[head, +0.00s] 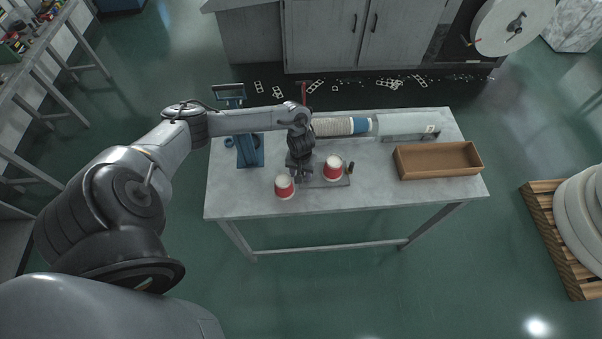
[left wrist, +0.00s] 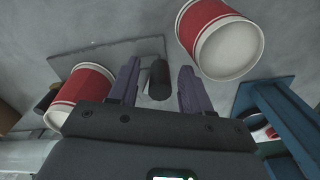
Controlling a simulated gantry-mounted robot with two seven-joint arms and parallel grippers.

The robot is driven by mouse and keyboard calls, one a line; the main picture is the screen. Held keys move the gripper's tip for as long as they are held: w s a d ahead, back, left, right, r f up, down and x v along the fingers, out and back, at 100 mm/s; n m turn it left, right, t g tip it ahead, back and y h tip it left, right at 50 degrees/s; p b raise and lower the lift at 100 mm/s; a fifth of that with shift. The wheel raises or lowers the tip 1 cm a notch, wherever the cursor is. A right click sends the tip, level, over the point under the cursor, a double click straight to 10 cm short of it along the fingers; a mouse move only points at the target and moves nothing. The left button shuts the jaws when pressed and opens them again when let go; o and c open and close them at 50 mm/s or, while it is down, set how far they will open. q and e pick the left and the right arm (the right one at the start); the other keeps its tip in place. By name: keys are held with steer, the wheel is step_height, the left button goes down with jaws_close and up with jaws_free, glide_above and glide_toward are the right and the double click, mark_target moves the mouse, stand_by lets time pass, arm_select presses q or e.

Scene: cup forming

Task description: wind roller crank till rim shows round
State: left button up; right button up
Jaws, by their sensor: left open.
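A red and white cup (head: 333,168) sits on a small grey plate (head: 338,182) on the table; it also shows at the left of the left wrist view (left wrist: 82,92). My left gripper (head: 300,175) is pointed down beside it. Its two fingers (left wrist: 160,90) are open, one on each side of a black cylindrical crank knob (left wrist: 158,79), with gaps visible. A second red and white cup (head: 285,187) stands off the plate, close to the gripper; it also shows in the left wrist view (left wrist: 222,42). The forming state of the rim is too small to tell. My right gripper is not in view.
A blue press (head: 249,151) stands at the table's left. A long row of nested cups (head: 333,127) lies along the back beside a grey trough (head: 400,126). An open brown box (head: 438,160) sits at right. The table's front right (head: 410,192) is clear.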

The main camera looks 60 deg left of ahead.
arm_select(q)
steer(key=shift+f, duration=0.25)
steer(key=shift+c, duration=0.4)
jaws_close()
steer(key=shift+s+a, duration=0.1)
